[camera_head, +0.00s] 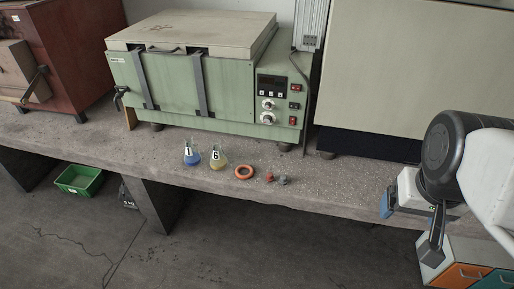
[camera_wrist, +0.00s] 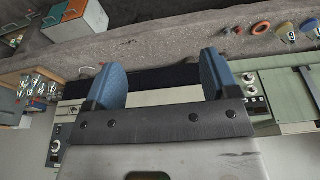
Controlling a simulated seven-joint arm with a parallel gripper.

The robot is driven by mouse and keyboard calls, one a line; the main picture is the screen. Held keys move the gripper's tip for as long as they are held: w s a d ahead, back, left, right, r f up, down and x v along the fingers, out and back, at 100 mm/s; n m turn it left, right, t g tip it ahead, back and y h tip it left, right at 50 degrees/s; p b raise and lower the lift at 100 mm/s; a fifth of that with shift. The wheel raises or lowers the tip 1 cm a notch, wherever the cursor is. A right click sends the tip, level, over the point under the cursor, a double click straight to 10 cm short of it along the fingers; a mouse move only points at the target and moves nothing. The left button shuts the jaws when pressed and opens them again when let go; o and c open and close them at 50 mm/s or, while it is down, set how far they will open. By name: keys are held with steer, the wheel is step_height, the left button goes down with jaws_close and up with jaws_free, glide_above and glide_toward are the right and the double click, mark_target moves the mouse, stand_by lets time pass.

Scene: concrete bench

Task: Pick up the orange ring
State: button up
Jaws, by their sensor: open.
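The orange ring (camera_head: 244,172) lies flat on the concrete bench in the head view, just right of two flasks. It also shows near the top right of the wrist view (camera_wrist: 261,28). My gripper (camera_head: 412,208) is at the right of the head view, near the bench's front edge and well away from the ring. In the wrist view my gripper (camera_wrist: 164,80) has its two blue fingers wide apart, with nothing between them.
A flask with blue liquid (camera_head: 192,153) and one with yellow liquid (camera_head: 218,157) stand left of the ring. Small red (camera_head: 269,177) and grey (camera_head: 283,180) pieces lie right of it. A green machine (camera_head: 210,85) stands behind. Bench right of the pieces is clear.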

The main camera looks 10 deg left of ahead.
steer(key=o, duration=0.3)
steer(key=w+a+f, duration=0.3)
steer(key=w+a, duration=0.3)
steer(key=w, duration=0.3)
steer(key=w+a+f+g, duration=0.1)
steer(key=w+a+f, duration=0.1)
steer(key=w+a, duration=0.6)
steer(key=w+a+f, duration=0.3)
steer(key=w+a, duration=0.1)
steer(key=w, duration=0.7)
steer(key=w+a+f, duration=0.4)
steer(key=a+f, duration=0.4)
steer(key=w+a+f+g, duration=0.1)
steer(key=w+a+f, duration=0.2)
steer(key=a+f, duration=0.5)
steer(key=w+a+f, duration=0.4)
steer(key=a+f, duration=0.4)
steer(key=f, duration=0.1)
steer(key=shift+w+a+f+g, duration=0.2)
steer(key=shift+w+a+g, duration=0.05)
steer(key=shift+w+g, duration=0.05)
